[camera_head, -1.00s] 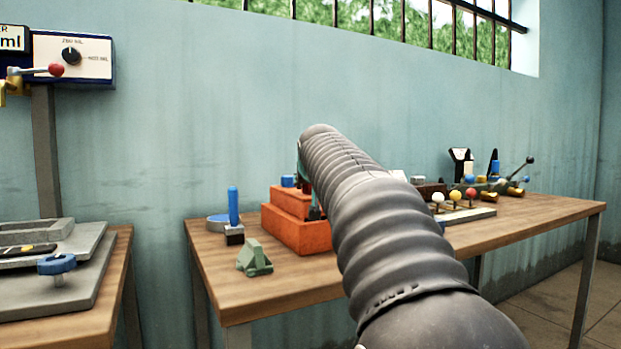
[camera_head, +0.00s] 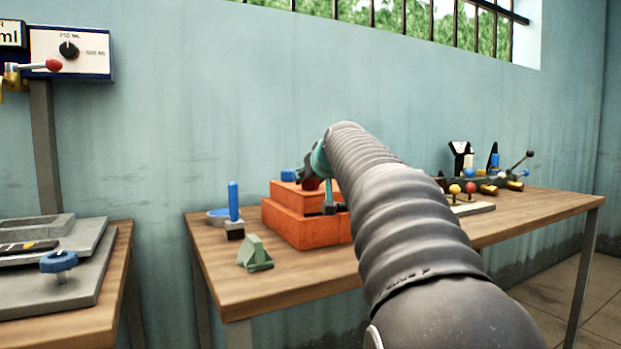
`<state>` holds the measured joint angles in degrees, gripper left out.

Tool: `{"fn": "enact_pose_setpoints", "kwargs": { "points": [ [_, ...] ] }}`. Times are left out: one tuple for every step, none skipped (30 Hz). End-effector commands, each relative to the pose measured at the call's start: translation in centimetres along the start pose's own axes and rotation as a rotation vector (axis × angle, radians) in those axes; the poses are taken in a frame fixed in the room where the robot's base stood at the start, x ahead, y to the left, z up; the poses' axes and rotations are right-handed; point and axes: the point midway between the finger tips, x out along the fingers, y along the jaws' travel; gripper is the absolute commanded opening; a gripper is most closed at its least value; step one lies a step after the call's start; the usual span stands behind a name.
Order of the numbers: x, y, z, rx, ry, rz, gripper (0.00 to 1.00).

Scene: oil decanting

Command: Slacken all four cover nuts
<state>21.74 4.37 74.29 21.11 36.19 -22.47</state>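An orange stepped housing (camera_head: 290,225) stands on the wooden bench in the middle of the camera view. A blue piece (camera_head: 289,175) sits on its top at the left, and a dark fitting (camera_head: 329,208) shows on its lower step at the right. I cannot make out the cover nuts one by one. My gripper (camera_head: 312,180) is over the right part of the housing, a dark end with a teal part behind it. My grey ribbed arm hides much of it and the bench behind. Its fingers are too small and covered to tell whether they are open.
A blue-handled tool (camera_head: 234,203) and a green angled block (camera_head: 254,254) stand left of the housing. Colored knobs (camera_head: 470,188) and levers stand at the right. A grey plate with a blue handwheel (camera_head: 58,261) lies on the left bench. The front bench top is clear.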

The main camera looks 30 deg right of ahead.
Motion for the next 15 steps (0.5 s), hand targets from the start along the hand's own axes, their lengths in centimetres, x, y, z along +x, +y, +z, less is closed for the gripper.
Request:
{"fn": "enact_pose_setpoints", "kwargs": {
  "points": [
    [0.04, 0.01, 0.07, -0.001, -0.002, 0.000, 0.07],
    [0.04, 0.01, 0.08, 0.000, -0.002, 0.000, 0.07],
    [0.04, 0.00, 0.08, 0.000, -0.002, 0.000, 0.07],
    [0.05, 0.00, 0.08, 0.000, -0.002, 0.000, 0.07],
    [0.05, 0.00, 0.09, 0.000, -0.002, 0.000, 0.49],
    [0.05, 0.00, 0.09, 0.000, -0.002, 0.000, 0.59],
    [0.05, 0.00, 0.09, 0.000, -0.002, 0.000, 0.67],
    [0.05, 0.00, 0.09, 0.000, -0.002, 0.000, 0.68],
    [0.04, -0.01, 0.08, 0.000, -0.002, 0.000, 0.68],
    [0.04, -0.01, 0.08, 0.000, -0.002, 0.000, 0.68],
    [0.04, -0.01, 0.07, 0.000, -0.002, 0.000, 0.68],
    [0.04, -0.01, 0.07, 0.000, -0.002, 0.000, 0.68],
    [0.03, -0.01, 0.06, 0.000, -0.002, 0.000, 0.68],
    [0.03, -0.01, 0.06, 0.000, -0.002, 0.000, 0.68],
    [0.03, -0.01, 0.05, 0.000, -0.001, 0.000, 0.68]
  ]
}}
